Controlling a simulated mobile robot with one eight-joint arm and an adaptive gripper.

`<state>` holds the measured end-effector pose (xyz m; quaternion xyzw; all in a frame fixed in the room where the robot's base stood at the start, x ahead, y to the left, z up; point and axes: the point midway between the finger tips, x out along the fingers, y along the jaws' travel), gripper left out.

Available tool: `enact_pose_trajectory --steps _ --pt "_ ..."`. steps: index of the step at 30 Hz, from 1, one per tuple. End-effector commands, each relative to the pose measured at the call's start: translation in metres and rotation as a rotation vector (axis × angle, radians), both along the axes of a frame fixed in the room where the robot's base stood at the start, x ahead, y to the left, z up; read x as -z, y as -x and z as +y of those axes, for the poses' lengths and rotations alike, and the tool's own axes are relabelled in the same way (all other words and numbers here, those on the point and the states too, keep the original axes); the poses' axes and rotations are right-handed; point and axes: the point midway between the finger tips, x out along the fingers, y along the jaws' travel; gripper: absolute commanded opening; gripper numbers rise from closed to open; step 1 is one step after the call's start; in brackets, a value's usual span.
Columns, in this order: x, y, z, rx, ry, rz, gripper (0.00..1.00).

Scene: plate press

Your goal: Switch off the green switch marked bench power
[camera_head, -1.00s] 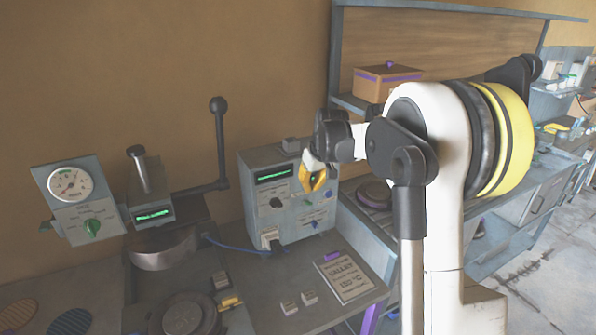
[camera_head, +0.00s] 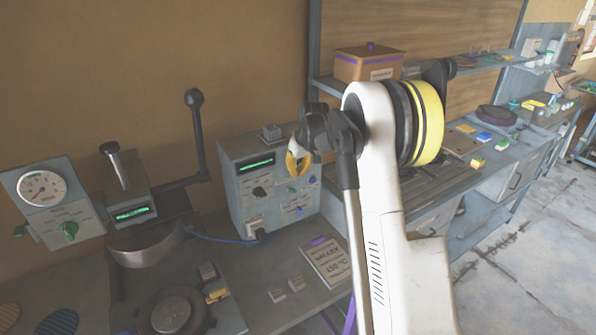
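A grey control box (camera_head: 243,190) stands on the bench left of my arm, with a green-lit display (camera_head: 257,165), a black knob (camera_head: 261,191) and small blue switches (camera_head: 299,210) on its front. My gripper (camera_head: 294,174), with yellow fingers, is in front of the upper right of this box and covers part of its face. Its fingers are too small to tell whether they are apart at the tips. I cannot make out a green switch marked bench power; the labels are too small to read.
A press with a long black lever (camera_head: 198,135) and a round plate (camera_head: 170,312) stands left of the box. A printed card (camera_head: 325,262) and small blocks (camera_head: 277,294) lie in front. A shelf with a brown box (camera_head: 367,65) is behind my arm.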

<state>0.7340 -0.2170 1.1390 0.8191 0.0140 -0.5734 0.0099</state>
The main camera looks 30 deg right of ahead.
Motion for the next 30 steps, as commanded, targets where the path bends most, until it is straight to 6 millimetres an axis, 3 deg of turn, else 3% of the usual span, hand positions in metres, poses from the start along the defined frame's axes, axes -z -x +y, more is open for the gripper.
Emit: enact_pose_trajectory --steps 6,12,30 --pt "0.038 -0.014 0.001 -0.001 0.0 0.0 0.0" --pt "0.055 -0.02 0.001 0.0 0.0 0.0 0.0" --pt "0.06 -0.02 0.001 0.001 -0.001 -0.025 0.0"
